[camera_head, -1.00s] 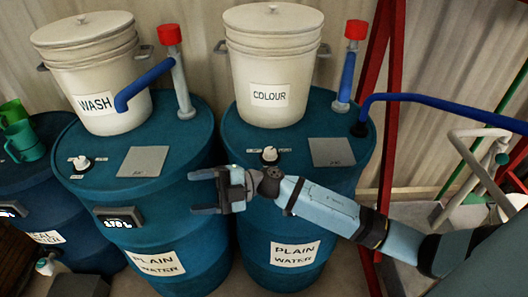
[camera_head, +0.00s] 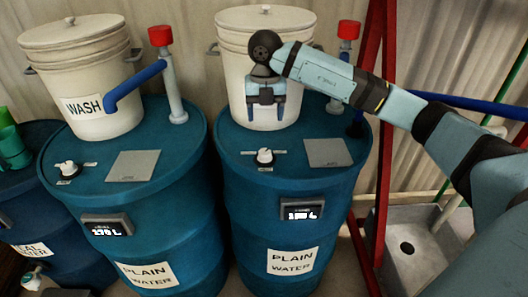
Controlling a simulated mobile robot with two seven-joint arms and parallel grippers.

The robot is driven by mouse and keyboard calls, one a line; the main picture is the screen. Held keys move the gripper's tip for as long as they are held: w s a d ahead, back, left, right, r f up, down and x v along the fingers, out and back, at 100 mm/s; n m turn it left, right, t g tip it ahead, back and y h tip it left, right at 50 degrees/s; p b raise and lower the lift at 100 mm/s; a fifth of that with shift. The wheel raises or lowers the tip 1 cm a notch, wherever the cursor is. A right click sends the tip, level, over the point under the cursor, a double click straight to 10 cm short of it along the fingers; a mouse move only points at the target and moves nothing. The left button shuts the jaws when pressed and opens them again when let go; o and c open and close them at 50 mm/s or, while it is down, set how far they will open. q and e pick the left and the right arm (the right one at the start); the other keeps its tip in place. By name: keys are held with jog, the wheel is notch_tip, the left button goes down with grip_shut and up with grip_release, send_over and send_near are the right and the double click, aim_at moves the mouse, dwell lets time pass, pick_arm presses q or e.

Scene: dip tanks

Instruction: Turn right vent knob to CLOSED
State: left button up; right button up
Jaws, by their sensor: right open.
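The right vent knob (camera_head: 265,157) is a small white knob with a dark base on top of the right blue barrel (camera_head: 240,190). Small labels lie on both sides of it and below it, too small to read. My right gripper (camera_head: 266,112) is open and points down above the back of the barrel top, in front of the white COLOUR bucket (camera_head: 238,75). It is apart from the knob, behind and above it in the picture, with nothing between its fingers. The bucket's label is hidden behind the gripper. My left gripper is not in view.
A second blue barrel (camera_head: 185,165) with its own knob (camera_head: 67,168) and the WASH bucket (camera_head: 85,95) stands to the left. Red-capped pipes (camera_head: 171,85) rise beside the buckets. A grey plate (camera_head: 327,152) lies right of the right knob. A red frame post (camera_head: 380,210) stands at right.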

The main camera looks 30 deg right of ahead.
aim_at(265, 152)
notch_tip(265, 152, down, 13)
jog(key=shift+r+p, duration=0.1)
jog(key=shift+p, duration=0.5)
jog(key=shift+c, duration=0.4)
jog(key=c, duration=0.8)
jog(key=shift+c, duration=0.2)
